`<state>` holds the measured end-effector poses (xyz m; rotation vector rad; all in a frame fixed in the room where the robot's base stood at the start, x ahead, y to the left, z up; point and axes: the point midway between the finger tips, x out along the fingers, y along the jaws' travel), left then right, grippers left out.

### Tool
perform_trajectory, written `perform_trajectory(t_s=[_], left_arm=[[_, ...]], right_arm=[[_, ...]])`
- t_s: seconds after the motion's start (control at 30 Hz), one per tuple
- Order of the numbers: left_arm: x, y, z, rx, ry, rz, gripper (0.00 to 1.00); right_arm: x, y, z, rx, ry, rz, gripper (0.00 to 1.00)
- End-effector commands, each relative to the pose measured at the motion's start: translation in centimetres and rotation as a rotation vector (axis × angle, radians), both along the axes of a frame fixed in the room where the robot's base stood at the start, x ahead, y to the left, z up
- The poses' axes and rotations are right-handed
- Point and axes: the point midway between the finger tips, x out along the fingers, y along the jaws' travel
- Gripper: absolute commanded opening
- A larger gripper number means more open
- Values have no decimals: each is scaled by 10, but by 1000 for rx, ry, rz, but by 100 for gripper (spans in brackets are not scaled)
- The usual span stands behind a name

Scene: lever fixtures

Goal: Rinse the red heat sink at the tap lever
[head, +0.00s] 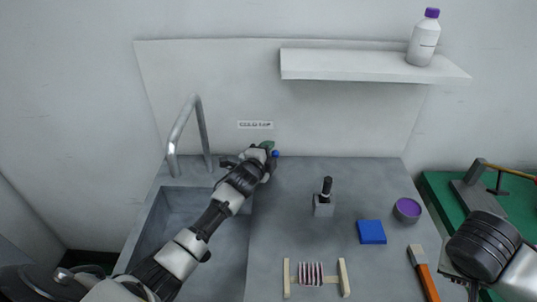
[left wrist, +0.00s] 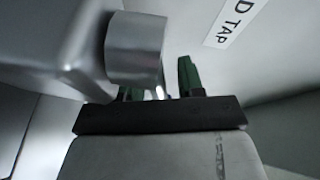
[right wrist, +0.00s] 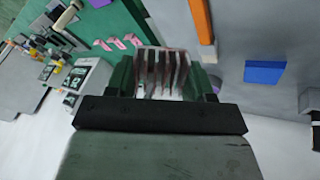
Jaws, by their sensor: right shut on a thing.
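My left gripper (head: 266,150) is at the back of the counter, right beside the blue knob (head: 275,154) of the tap lever. In the left wrist view a metal cylinder (left wrist: 136,45) of the fixture partly hides one of its green fingers; the fingers are apart. My right gripper (right wrist: 164,78) is shut on the heat sink (right wrist: 160,72), a finned block with reddish fins. The heat sink cannot be made out in the head view, where the right arm is at the lower right. The curved tap spout (head: 186,125) rises over the grey sink (head: 180,205).
On the counter are a black-handled lever block (head: 323,205), blue block (head: 371,232), purple-topped cup (head: 407,209), orange-handled brush (head: 425,276) and a striped piece between wooden bars (head: 345,275). A green table (head: 433,190) stands right. A bottle (head: 424,40) stands on the shelf (head: 345,66).

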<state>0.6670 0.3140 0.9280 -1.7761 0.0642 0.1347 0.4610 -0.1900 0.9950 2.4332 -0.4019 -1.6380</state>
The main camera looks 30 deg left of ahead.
Motion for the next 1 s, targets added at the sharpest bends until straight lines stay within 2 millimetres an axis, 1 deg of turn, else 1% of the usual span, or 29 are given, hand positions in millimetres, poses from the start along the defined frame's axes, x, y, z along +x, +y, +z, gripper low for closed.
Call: perform_trajectory(t_s=[0.07, 0.17, 0.3, 0.33, 0.67, 0.8, 1.0], left_arm=[[0, 0, 0, 0, 0, 0, 38], [0, 0, 0, 0, 0, 0, 24], [0, 0, 0, 0, 0, 0, 3], [0, 0, 0, 0, 0, 0, 0], [0, 0, 0, 1, 0, -6, 0], [1, -1, 4, 9, -4, -59, 0], [-3, -2, 3, 7, -2, -169, 0]], right_arm=[[0, 0, 0, 0, 0, 0, 29], [0, 0, 0, 0, 0, 0, 29], [0, 0, 0, 0, 0, 0, 29], [0, 0, 0, 0, 0, 0, 29], [0, 0, 1, 0, 0, 0, 29], [0, 0, 8, 0, 0, 0, 29], [0, 0, 17, 0, 0, 0, 29]])
